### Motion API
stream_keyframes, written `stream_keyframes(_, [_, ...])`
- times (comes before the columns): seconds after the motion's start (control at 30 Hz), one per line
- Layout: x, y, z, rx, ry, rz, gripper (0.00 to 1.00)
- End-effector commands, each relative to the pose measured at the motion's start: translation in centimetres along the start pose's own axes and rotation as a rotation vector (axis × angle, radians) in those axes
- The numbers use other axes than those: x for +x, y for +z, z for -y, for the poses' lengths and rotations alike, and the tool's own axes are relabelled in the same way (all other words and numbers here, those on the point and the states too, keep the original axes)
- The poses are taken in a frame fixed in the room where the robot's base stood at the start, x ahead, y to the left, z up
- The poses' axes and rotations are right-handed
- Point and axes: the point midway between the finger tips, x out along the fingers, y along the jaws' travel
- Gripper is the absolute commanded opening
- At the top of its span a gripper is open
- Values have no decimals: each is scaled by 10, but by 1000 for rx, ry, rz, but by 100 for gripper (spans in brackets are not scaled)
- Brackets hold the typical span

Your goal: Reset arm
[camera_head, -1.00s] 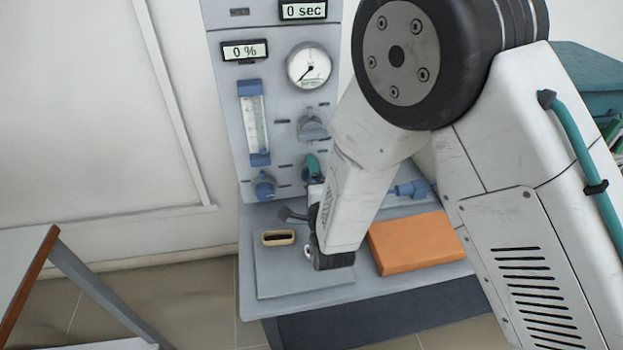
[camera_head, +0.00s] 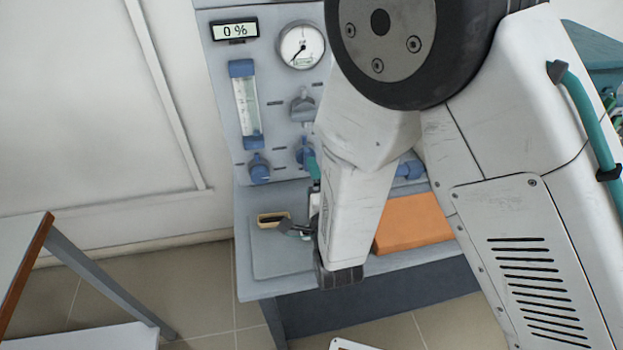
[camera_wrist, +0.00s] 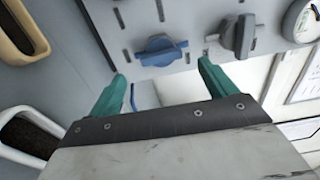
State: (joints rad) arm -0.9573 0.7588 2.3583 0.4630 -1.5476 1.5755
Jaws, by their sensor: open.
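My gripper shows in the wrist view (camera_wrist: 166,82) with its two teal fingers spread apart and nothing between them. Beyond the fingers is a grey panel with a blue knob (camera_wrist: 162,50) and a grey knob (camera_wrist: 240,36). In the head view my arm hangs in front of the grey panel and bench, and one teal fingertip (camera_head: 313,168) shows by the panel's lower knobs.
The panel carries a gauge (camera_head: 301,46), a flow tube (camera_head: 246,104) and a "0 %" display (camera_head: 234,31). A tan-rimmed oval holder (camera_head: 272,219) and an orange block (camera_head: 412,222) are on the grey bench (camera_head: 250,285). A table (camera_head: 22,245) stands left, with open floor between.

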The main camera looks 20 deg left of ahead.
Motion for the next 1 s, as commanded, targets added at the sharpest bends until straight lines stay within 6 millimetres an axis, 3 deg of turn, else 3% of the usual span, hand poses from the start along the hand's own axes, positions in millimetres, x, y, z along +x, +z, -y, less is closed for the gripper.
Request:
stream_keyframes(0.6, [5, -6, 6, -13, 19, -9, 84])
stream_keyframes(0.67, [11, -15, 12, -32, 51, -19, 84])
stream_keyframes(0.83, [27, -59, 47, -145, 218, -40, 84])
stream_keyframes(1.0, [20, -112, 84, -297, 419, -6, 84])
